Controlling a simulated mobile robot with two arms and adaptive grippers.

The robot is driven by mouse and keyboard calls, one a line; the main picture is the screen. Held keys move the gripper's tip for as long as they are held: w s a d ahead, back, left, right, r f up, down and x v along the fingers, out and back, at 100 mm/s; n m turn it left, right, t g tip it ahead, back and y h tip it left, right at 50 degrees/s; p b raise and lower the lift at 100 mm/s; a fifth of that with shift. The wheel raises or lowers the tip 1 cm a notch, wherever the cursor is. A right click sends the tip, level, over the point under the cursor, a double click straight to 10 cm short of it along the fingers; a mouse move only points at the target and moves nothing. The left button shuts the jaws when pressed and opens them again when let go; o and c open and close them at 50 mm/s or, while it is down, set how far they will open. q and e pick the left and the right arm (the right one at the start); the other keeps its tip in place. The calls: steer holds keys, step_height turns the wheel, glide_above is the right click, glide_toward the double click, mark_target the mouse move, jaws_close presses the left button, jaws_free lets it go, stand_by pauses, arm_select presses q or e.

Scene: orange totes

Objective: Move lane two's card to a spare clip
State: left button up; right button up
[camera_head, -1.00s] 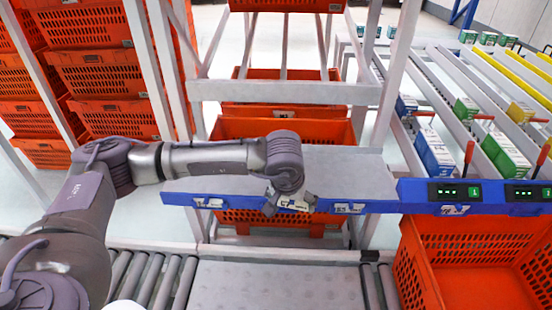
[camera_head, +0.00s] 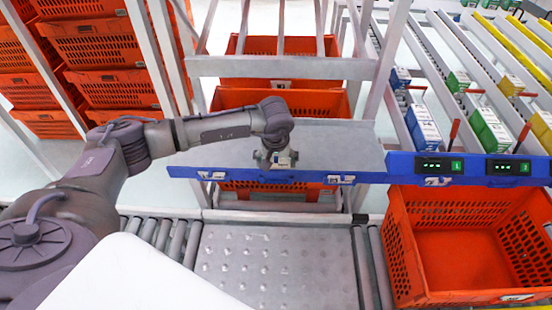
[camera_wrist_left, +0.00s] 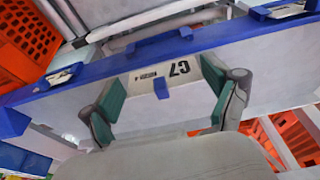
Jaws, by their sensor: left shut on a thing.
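My left gripper (camera_head: 279,164) is over the blue rail at the front of the grey shelf. A small blue tab shows on the card's edge. In the head view the card (camera_head: 284,159) is small and sits at or just above the rail's top edge. Other cards are clipped on the blue rail (camera_head: 310,176): a left card (camera_head: 211,176), a right card (camera_head: 341,180) and one farther right (camera_head: 437,181). Lane numbers are not readable. My right gripper is out of view.
An orange tote (camera_head: 400,250) stands front right, under two green displays (camera_head: 441,167). Flow lanes at the right hold blue, green and yellow boxes (camera_head: 423,130). Stacked orange totes (camera_head: 100,45) fill the left. Rack posts flank the grey shelf (camera_head: 340,140).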

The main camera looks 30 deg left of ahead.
arm_select(q)
step_height(320, 180, down, 4)
steer(key=shift+r+b, duration=0.25)
steer(key=shift+b, duration=0.85)
steer(key=shift+b, duration=0.35)
steer(key=shift+f+b, duration=1.5)
steer(key=shift+f, duration=0.05)
stand_by(0.5)
steer(key=o, duration=0.6)
steer(key=shift+c, duration=0.2)
